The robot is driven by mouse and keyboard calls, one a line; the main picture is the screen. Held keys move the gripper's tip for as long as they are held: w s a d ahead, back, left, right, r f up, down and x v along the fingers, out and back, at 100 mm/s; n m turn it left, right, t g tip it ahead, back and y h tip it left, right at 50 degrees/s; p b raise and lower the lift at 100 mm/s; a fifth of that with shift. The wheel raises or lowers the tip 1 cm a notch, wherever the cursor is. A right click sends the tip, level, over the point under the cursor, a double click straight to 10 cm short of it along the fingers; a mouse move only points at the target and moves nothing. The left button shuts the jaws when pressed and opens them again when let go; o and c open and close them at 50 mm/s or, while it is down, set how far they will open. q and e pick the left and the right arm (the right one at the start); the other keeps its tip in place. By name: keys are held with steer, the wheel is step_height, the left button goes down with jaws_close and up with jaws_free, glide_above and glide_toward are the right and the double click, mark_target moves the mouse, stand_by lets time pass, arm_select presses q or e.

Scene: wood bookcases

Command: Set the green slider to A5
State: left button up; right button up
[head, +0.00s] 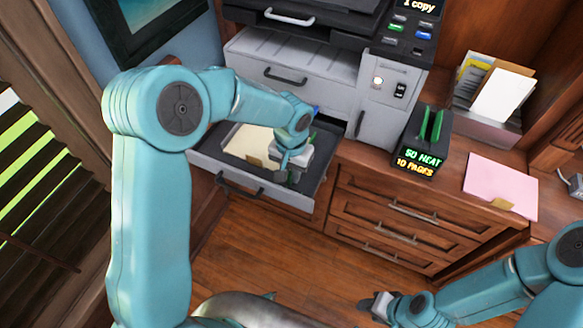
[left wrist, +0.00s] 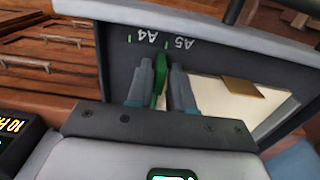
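The green slider (left wrist: 160,82) stands in the pulled-out paper drawer (head: 213,160) of the printer. In the head view my left gripper (head: 295,168) is over the drawer and mostly hides the slider. My right gripper (head: 378,304) is low, away from the printer; its opening is unclear.
Cream paper with a brown tab (head: 250,143) lies in the drawer. The printer (head: 310,65) stands behind. Right of it are a black stand reading "50 HEAT 10 PAGES" (head: 420,157), pink paper (head: 500,183) and a paper holder (head: 488,125). The floor in front is clear.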

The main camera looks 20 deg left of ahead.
arm_select(q)
step_height(320, 180, up, 16)
steer(key=shift+r+p, duration=0.2)
steer(key=shift+p, duration=0.1)
stand_by(0.6)
